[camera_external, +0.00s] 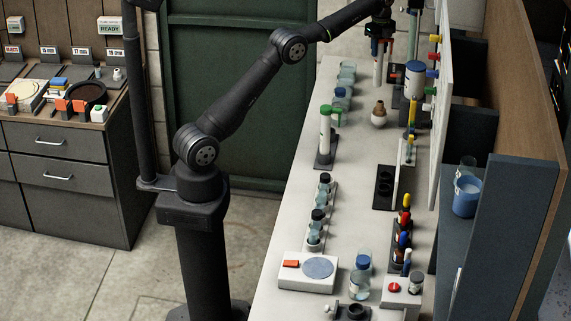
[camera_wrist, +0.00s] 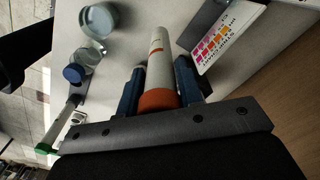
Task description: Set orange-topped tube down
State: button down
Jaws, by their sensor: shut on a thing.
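The orange-topped tube has a long white body and an orange top. In the wrist view the tube (camera_wrist: 159,65) points away from me, its orange end between the two blue fingers of my gripper (camera_wrist: 160,80). The fingers are shut on it. In the external view my gripper (camera_external: 382,40) is at the far end of the white bench, with the white tube (camera_external: 378,68) hanging upright below it. I cannot tell whether its lower end touches anything.
A green-topped tube (camera_external: 325,135) stands in a dark holder on the bench. A dark two-hole block (camera_external: 384,187) lies nearer. Several jars line the left edge. A brown-topped bulb (camera_external: 379,114) stands close to the tube. In the wrist view a colour chart (camera_wrist: 228,35) is at right.

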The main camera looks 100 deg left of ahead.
aim_at(379, 57)
jog(key=shift+f, duration=4)
jog(key=c, duration=1)
grip_release()
jog(key=shift+r, duration=3.9)
jog(key=shift+f, duration=0.15)
jog(key=shift+f, duration=1.55)
jog(key=shift+f, duration=0.15)
